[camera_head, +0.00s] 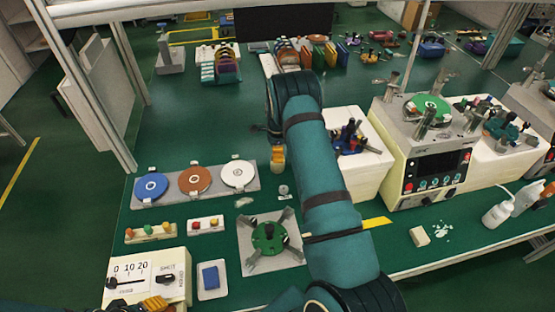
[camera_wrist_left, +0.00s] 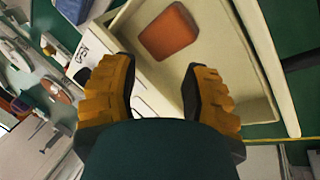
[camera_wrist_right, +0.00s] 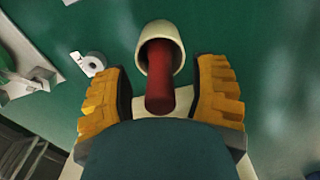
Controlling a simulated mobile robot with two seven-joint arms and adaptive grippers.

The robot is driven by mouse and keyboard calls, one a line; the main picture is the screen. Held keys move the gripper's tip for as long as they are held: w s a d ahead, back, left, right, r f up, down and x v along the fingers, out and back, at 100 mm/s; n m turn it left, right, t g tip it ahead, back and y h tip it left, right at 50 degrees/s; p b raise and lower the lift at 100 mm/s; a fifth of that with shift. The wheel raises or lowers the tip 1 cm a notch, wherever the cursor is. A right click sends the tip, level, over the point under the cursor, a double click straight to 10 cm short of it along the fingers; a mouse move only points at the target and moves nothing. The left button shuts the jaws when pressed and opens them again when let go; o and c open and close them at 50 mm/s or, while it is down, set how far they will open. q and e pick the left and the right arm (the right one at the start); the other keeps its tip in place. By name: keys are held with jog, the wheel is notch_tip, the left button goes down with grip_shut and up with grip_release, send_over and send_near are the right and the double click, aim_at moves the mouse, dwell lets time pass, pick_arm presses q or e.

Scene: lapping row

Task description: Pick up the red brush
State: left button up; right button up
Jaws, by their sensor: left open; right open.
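In the right wrist view a dark red rod (camera_wrist_right: 160,88), which looks like the red brush's handle, sticks out of a cream cup (camera_wrist_right: 161,32). My right gripper (camera_wrist_right: 163,98) is open, its yellow fingers on either side of the rod with gaps visible. In the head view my right arm hides the cup and brush; only a yellow finger of the right gripper (camera_head: 277,158) shows. My left gripper (camera_wrist_left: 160,85) is open and empty above a cream tray (camera_wrist_left: 245,50) holding an orange-brown block (camera_wrist_left: 169,32). Its yellow fingertips show at the head view's bottom left.
A rack with blue, brown and white discs (camera_head: 195,182) lies left of my right arm. A grey plate with a green disc (camera_head: 268,238) is nearer. A grey-white machine (camera_head: 432,150) and white bottles (camera_head: 497,213) stand right. Green bench behind the disc rack is clear.

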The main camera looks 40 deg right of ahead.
jog(key=shift+f, duration=0.3)
grip_shut()
